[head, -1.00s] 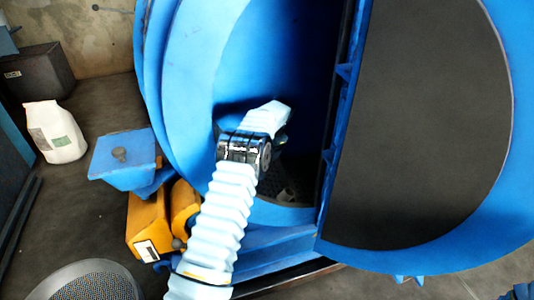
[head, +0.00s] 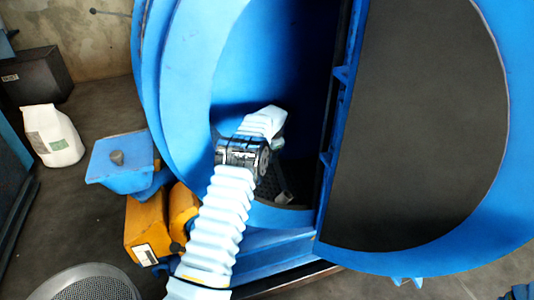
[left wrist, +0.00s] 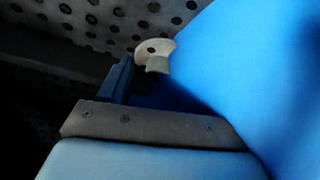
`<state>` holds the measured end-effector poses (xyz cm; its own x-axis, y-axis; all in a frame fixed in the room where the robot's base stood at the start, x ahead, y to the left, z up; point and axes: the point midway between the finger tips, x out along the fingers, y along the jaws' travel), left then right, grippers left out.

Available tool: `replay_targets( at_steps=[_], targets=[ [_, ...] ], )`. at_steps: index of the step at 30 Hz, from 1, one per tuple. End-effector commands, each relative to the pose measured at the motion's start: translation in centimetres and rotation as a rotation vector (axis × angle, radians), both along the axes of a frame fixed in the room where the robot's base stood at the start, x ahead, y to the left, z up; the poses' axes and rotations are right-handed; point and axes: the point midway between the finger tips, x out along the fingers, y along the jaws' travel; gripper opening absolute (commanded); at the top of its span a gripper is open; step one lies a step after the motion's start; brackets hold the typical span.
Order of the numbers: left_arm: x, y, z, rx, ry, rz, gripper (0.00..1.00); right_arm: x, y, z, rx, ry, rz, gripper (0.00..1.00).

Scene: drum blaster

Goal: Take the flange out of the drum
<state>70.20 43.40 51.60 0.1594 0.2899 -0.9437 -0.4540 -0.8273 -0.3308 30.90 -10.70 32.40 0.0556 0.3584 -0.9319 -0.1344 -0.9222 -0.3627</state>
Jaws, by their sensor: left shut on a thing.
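The blue drum (head: 222,95) stands open, and my left arm in its pale ribbed sleeve reaches through the opening. The small grey flange (head: 284,196) shows low inside the drum, just below my left gripper (head: 274,182). In the left wrist view the flange (left wrist: 156,50) is a pale disc with a hole and a short neck, at the tip of my dark gripper (left wrist: 130,76). The left gripper is shut on the flange; the exact contact is partly hidden. My right gripper is not in view.
The drum's large round door (head: 425,120) stands open at the right. A perforated floor (left wrist: 110,20) lies inside the drum. A yellow motor unit (head: 147,228), a blue box (head: 120,160), a white jug (head: 52,136) and a round mesh (head: 85,284) are at the left.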

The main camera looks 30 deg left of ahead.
Motion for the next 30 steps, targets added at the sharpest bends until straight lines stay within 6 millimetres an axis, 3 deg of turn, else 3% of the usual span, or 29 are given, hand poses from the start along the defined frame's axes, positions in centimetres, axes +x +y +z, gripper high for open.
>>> replay_targets(
  at_steps=[6,15,24,30],
  targets=[
    [0.1,0.0,2.9,0.001,-0.004,-0.001,0.25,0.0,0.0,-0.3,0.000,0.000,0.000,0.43],
    [-5.3,-2.4,9.0,-0.001,-0.003,-0.003,0.25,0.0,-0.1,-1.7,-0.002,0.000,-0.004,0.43],
    [-11.2,-5.0,11.8,0.000,-0.002,-0.003,0.25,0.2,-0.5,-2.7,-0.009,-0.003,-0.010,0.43],
    [-12.6,-5.6,12.5,0.001,-0.001,-0.001,0.25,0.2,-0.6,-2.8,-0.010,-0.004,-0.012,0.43]
  ],
)
